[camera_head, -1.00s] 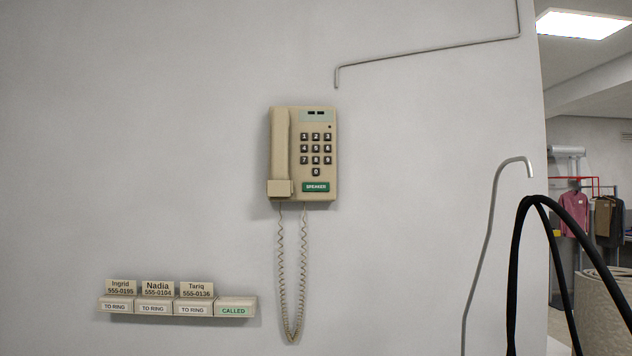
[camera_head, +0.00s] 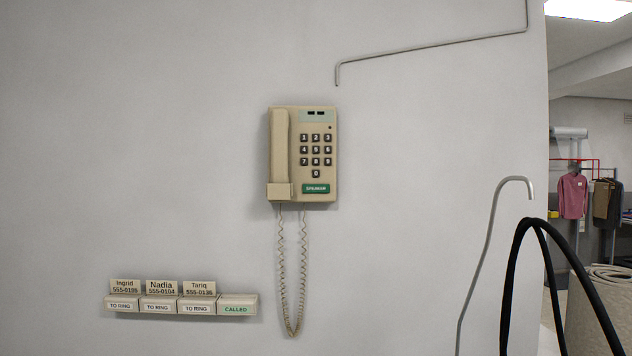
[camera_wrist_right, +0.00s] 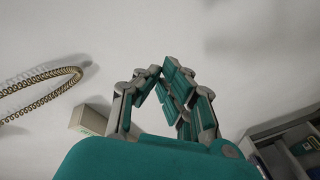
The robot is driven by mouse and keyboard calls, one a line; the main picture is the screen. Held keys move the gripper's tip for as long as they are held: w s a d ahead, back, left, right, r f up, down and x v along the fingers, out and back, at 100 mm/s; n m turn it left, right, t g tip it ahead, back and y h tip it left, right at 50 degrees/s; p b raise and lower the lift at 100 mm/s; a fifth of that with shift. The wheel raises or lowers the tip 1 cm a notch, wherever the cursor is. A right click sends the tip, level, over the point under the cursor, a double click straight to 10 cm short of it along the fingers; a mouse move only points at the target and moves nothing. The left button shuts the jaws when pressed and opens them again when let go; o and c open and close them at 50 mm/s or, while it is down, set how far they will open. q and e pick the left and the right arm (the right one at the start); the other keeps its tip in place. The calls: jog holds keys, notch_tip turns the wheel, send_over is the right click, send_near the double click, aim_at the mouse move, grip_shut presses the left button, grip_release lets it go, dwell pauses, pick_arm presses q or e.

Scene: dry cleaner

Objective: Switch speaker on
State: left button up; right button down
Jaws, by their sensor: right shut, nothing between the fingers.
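A beige wall phone (camera_head: 302,155) hangs on the grey wall in the middle of the head view. Its handset (camera_head: 280,150) sits in the cradle at the left. The green speaker button (camera_head: 316,188) is at the lower right of its face, below the number keys (camera_head: 316,150). My right gripper (camera_wrist_right: 160,70) is shut and empty in the wrist view, close to a plain pale wall. The phone's coiled cord (camera_wrist_right: 40,88) shows at the left there; the speaker button does not show. Neither gripper shows in the head view.
A card rack (camera_head: 180,305) with three name cards and a "CALLED" slot is on the wall at lower left. Thin grey pipes (camera_head: 430,59) run on the wall. Black cables (camera_head: 508,285) loop at right. Beyond the wall's edge hang clothes (camera_head: 572,195).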

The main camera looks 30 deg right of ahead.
notch_tip(320, 180, up, 31)
jog(key=d+t+h+p, duration=0.1)
jog(key=t+h+p, duration=0.15)
jog(key=t, duration=0.25)
jog(key=t+h+p, duration=0.3)
jog(key=t, duration=0.1)
send_near(313, 190)
jog(key=s+a+r, duration=0.4)
jog(key=s+r, duration=0.1)
jog(key=r, duration=0.2)
jog(key=shift+a+r+n+y, duration=0.2)
jog(key=shift+n+y, duration=0.05)
jog(key=shift+n, duration=0.05)
jog(key=shift+w, duration=0.1)
jog(key=w+d+b, duration=0.1)
jog(key=w+b, duration=0.1)
jog(key=w+d+b, duration=0.2)
jog(key=b, duration=0.1)
jog(key=w+d+b, duration=0.1)
jog(key=w+b, duration=0.2)
jog(key=shift+d+f, duration=0.2)
jog(key=shift+w+d+r+b, duration=0.15)
jog(key=shift+w+b, duration=0.1)
jog(key=shift+b, duration=0.2)
